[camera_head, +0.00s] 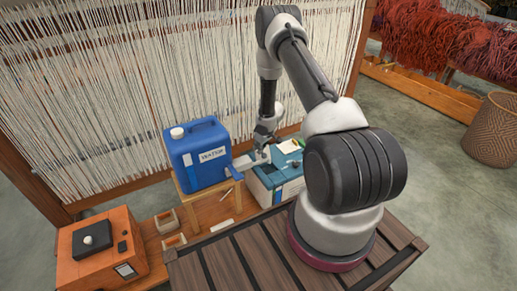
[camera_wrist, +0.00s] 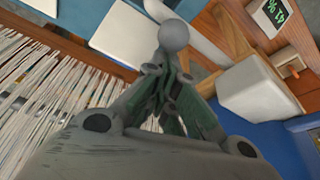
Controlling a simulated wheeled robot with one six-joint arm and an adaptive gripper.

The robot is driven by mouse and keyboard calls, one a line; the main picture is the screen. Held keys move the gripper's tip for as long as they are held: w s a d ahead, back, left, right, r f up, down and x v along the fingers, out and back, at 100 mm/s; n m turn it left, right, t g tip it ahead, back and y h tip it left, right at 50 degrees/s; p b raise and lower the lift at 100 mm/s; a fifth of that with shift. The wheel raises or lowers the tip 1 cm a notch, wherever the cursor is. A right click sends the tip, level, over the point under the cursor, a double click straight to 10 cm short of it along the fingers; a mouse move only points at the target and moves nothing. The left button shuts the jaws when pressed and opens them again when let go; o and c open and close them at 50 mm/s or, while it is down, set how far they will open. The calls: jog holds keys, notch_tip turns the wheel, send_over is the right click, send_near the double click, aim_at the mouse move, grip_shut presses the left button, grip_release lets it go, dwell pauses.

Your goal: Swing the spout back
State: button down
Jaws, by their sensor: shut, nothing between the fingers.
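A blue water jug (camera_head: 200,155) with a white cap stands on a small wooden stand in the head view; its side (camera_wrist: 285,145) shows at the right of the wrist view. A pale spout (camera_head: 246,162) sticks out from it to the right, over a teal-and-white box. In the wrist view a white block (camera_wrist: 255,88), a pale tube (camera_wrist: 203,42) and a grey ball (camera_wrist: 173,36) lie beyond my fingers. My gripper (camera_head: 264,137) is shut and empty, just above and beside the spout's outer end. I cannot tell whether it touches it.
The loom's white threads (camera_head: 90,90) rise close behind the jug. The teal-and-white box (camera_head: 264,191) stands under my gripper. An orange box (camera_head: 98,250) is at the lower left, and a wicker basket (camera_head: 492,130) stands far right.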

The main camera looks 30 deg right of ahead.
aim_at(263, 154)
jog(key=shift+s, duration=0.1)
jog(key=s+m, duration=0.1)
jog(key=s+m+h, duration=0.1)
jog(key=m, duration=0.1)
jog(key=s+m, duration=0.1)
jog(key=m, duration=0.1)
jog(key=shift+s+d+h, duration=0.3)
jog(key=shift+s, duration=0.1)
jog(key=s+a+m+g+h, duration=0.2)
jog(key=s+a+m, duration=0.4)
jog(key=m, duration=0.6)
jog(key=shift+s+h, duration=0.5)
jog(key=shift+s, duration=0.75)
jog(key=shift+s+a, duration=0.1)
jog(key=shift+a, duration=0.05)
